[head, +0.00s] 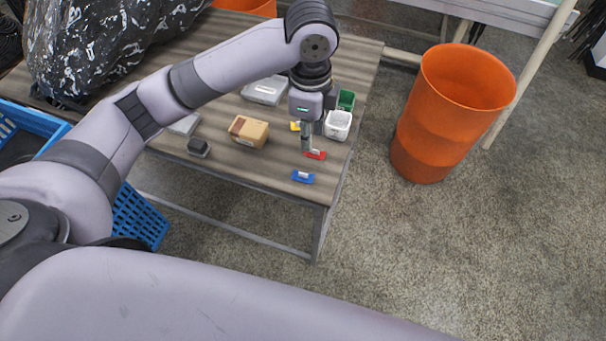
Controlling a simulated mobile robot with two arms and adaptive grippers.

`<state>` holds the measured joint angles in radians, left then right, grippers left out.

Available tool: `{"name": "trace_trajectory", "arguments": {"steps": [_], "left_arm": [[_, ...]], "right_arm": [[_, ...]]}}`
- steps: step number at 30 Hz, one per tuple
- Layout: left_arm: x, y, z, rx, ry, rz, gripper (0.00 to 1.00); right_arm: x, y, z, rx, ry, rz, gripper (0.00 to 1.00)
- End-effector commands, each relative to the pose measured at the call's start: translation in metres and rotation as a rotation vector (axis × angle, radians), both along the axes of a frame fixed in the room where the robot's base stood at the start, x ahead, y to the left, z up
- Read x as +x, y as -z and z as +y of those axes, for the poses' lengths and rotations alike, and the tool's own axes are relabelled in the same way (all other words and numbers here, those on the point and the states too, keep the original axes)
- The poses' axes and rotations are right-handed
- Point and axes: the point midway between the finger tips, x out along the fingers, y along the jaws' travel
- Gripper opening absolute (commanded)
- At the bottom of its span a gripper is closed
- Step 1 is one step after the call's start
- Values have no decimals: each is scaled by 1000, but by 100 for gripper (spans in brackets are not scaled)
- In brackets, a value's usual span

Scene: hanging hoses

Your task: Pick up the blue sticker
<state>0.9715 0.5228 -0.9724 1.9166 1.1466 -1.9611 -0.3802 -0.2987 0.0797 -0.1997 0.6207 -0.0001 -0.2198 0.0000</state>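The blue sticker (303,177) is a small flat blue piece with a pale patch. It lies on the wooden table (270,176) close to the front right corner. My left gripper (307,152) points down over the table, behind the blue sticker and apart from it. Its fingertips are by a red sticker (316,155). The fingers look close together, but they are too small to tell whether they are open or shut. A yellow piece (295,126) shows partly behind the gripper. My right gripper is not in view.
A cardboard box (248,131), a dark small box (199,147), a white basket (338,125) and a green container (346,100) stand on the table. A large black bag (95,50) covers the back left. An orange barrel (452,112) stands on the floor at right.

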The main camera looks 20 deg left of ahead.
Motion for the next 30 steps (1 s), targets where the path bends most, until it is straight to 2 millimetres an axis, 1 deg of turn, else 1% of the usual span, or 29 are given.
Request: {"name": "trace_trajectory", "arguments": {"steps": [2, 5, 12, 16, 19, 26, 30], "left_arm": [[0, 5, 2, 8, 3, 5, 27], [-1, 22, 2, 9, 2, 8, 27], [-1, 75, 2, 8, 2, 7, 27], [0, 100, 2, 7, 1, 5, 27], [1, 112, 2, 6, 2, 3, 27], [2, 127, 3, 6, 1, 3, 27], [7, 148, 5, 7, 0, 3, 27]], "right_arm": [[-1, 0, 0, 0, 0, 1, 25], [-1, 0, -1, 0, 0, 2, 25], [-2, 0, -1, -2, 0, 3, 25], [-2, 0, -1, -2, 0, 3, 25], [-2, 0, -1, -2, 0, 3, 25], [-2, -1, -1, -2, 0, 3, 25], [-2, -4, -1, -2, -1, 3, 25]]}}
